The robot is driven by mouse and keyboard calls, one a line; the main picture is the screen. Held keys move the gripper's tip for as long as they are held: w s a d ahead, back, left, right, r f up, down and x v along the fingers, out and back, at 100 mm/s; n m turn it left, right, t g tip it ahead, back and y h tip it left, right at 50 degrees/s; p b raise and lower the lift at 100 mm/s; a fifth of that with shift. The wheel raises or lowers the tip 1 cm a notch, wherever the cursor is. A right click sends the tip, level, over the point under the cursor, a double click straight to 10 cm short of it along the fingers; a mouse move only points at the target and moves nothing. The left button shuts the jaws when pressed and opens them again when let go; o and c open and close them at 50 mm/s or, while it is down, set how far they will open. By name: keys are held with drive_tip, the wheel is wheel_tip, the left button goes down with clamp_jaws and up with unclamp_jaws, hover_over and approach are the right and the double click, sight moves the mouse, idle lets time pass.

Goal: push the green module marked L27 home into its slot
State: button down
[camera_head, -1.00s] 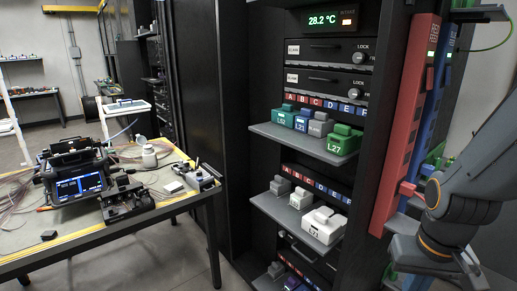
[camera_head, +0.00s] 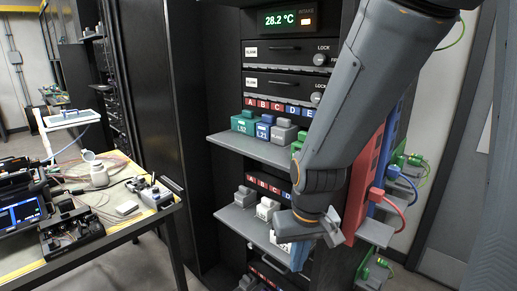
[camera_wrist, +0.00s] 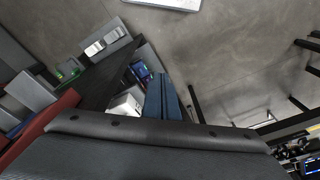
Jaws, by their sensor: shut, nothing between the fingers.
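The green module marked L27 is almost wholly hidden behind my arm in the head view. Only a green sliver (camera_head: 297,146) shows at the right end of the upper shelf (camera_head: 262,150), beside the grey module. Its label and its slot are hidden. My gripper (camera_head: 299,260) hangs below it, in front of the lower shelf, with its blue fingers pointing down. In the wrist view the two fingers (camera_wrist: 161,95) lie together, shut and empty. The green module cannot be made out in the wrist view.
Teal module L52 (camera_head: 244,122), a blue module (camera_head: 265,128) and a grey module (camera_head: 284,132) share the upper shelf. A white module (camera_head: 277,238) is partly behind my gripper. A red upright (camera_head: 362,180) stands right of my arm. The workbench (camera_head: 152,218) is at left.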

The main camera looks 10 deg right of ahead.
drive_tip(key=w+a+r+m+t+p, duration=0.1)
drive_tip(key=w+a+r+t+p, duration=0.1)
drive_tip(key=w+a+r+t, duration=0.3)
drive_tip(key=w+a+r+m+h+p, duration=0.1)
drive_tip(key=w+r+m+p, duration=0.1)
drive_tip(key=w, duration=0.5)
drive_tip(key=w+a+r+m+t+p, duration=0.1)
drive_tip(key=w+a+r+t+p, duration=0.25)
drive_tip(key=w, duration=0.25)
drive_tip(key=s+d+r+m+g+h+p, duration=0.1)
drive_tip(key=s+d+r+m+h+p, duration=0.15)
drive_tip(key=r+h, duration=0.25)
drive_tip(key=s+d+r+m+g+h+p, duration=0.1)
drive_tip(key=s+d+r+m+h+p, duration=0.15)
drive_tip(key=r+m+h, duration=0.2)
drive_tip(key=shift+h, duration=0.55)
drive_tip(key=shift+w+d+r+b+x, duration=0.2)
drive_tip(key=shift+r+b+x, duration=0.65)
drive_tip(key=shift+x, duration=2.05)
drive_tip(key=shift+w+d+r+b+x, duration=0.15)
drive_tip(key=shift+r+b+x, duration=0.65)
drive_tip(key=shift+x, duration=2.1)
drive_tip(key=shift+w+d+r+b+x, duration=0.1)
drive_tip(key=shift+d+r+b+x, duration=0.2)
drive_tip(key=shift+b+x, duration=1.8)
drive_tip(key=s+a+p, duration=0.4)
drive_tip(key=a+p, duration=0.1)
drive_tip(key=shift+a+f, duration=0.25)
drive_tip(key=shift+f, duration=0.05)
